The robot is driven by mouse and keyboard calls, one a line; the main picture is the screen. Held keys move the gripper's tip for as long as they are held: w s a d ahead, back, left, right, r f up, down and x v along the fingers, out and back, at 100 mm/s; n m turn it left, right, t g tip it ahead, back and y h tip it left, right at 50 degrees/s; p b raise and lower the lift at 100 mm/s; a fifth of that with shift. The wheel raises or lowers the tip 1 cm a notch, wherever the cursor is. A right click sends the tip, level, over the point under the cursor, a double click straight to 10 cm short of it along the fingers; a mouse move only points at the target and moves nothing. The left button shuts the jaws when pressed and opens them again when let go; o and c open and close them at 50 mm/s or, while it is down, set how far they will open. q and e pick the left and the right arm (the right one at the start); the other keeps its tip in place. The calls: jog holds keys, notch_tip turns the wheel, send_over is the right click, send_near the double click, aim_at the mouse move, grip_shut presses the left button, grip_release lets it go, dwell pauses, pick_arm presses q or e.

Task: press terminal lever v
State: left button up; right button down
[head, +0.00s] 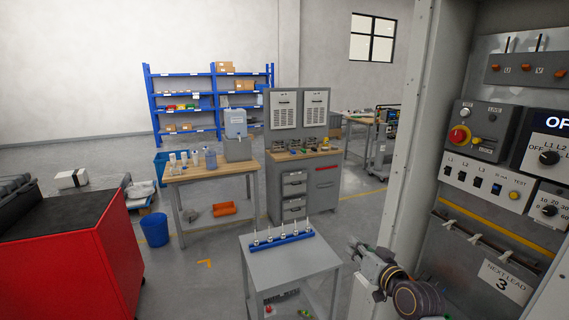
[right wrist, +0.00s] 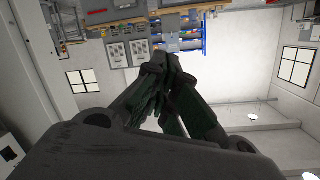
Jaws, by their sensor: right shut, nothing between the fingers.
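A grey terminal block at the upper right of the head view carries a row of orange levers. The middle one, terminal lever v (head: 526,70), sits just left of the letter V. The lever next to the letter U (head: 496,67) is to its left, and another orange lever (head: 560,74) is at the right edge. My right gripper (head: 362,250) is shut and empty, low beside the cabinet's left edge, well below and left of the levers. In the right wrist view its fingers (right wrist: 168,62) meet, with nothing between them. My left gripper is not in view.
The open cabinet's side wall (head: 408,130) stands between my right gripper and the panel. Below the levers are a red knob (head: 459,136), switches and dials. A small grey table (head: 290,262) holds a blue rack (head: 276,240) with several leads. A red cabinet (head: 75,250) stands left.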

jog(key=s+f+n+g+h, duration=0.2)
jog(key=s+f+g, duration=0.4)
jog(key=s+f, duration=0.7)
jog(key=s+d+f+n+g+h, duration=0.15)
jog(key=s+f+g, duration=0.55)
jog(key=s, duration=1)
notch_tip(320, 180, down, 36)
jog(key=s, duration=0.2)
jog(key=s+d+f, duration=0.2)
jog(key=s+f, duration=0.8)
jog(key=s, duration=0.1)
jog(key=s+d+f+g+h+b, duration=0.1)
jog(key=s+d+f, duration=0.1)
jog(key=s+f, duration=0.8)
jog(key=shift+s+d+f, duration=0.3)
jog(key=shift+s, duration=0.5)
